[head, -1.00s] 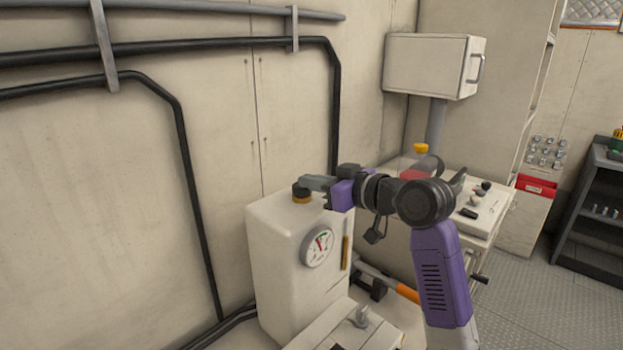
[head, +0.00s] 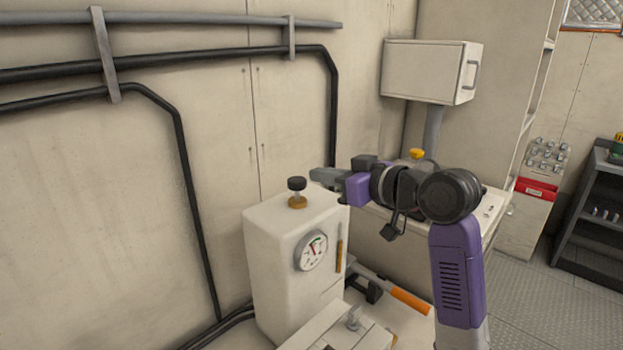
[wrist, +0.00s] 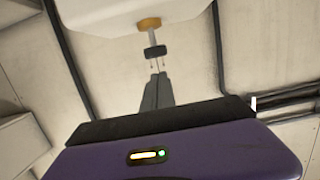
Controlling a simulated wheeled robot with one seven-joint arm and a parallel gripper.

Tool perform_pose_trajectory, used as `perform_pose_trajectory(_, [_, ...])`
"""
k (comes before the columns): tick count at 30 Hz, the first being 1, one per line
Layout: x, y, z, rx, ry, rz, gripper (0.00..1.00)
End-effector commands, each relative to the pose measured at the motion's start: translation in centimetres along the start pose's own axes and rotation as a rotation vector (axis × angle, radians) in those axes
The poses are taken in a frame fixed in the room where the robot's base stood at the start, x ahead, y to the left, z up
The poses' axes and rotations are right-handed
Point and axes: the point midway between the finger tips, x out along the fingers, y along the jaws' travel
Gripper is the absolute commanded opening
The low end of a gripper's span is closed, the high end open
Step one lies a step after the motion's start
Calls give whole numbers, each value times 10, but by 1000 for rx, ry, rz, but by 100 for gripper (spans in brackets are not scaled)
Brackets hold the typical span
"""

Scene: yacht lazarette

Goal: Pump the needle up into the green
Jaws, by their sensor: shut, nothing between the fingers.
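The white tank (head: 295,265) stands against the wall. On its top is a black knob (head: 297,184) raised on a thin stem above a brass collar (head: 298,202). The round gauge (head: 311,250) on its front has a red and a green sector; the needle is near upright by the red, too small to read exactly. My gripper (head: 314,174) is shut and empty, its tips just right of the knob, at about knob height. In the wrist view the shut fingertips (wrist: 157,76) point at the knob (wrist: 155,52), with a small gap.
A lever with an orange grip (head: 411,301) lies right of the tank. A white box (head: 348,325) with a metal catch is in front. A bench with a yellow-topped item (head: 416,154) stands behind my arm. Black pipes (head: 183,150) run along the wall.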

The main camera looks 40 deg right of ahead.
Motion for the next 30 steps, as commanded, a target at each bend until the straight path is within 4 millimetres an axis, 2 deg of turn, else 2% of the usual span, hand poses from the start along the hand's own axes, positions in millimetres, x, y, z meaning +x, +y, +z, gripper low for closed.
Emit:
perform_pose_trajectory(3, [-24,1,0,-1,4,4,0])
perform_pose_trajectory(10, [-47,1,-1,0,3,3,0])
perform_pose_trajectory(30, [-51,1,-1,0,3,2,0])
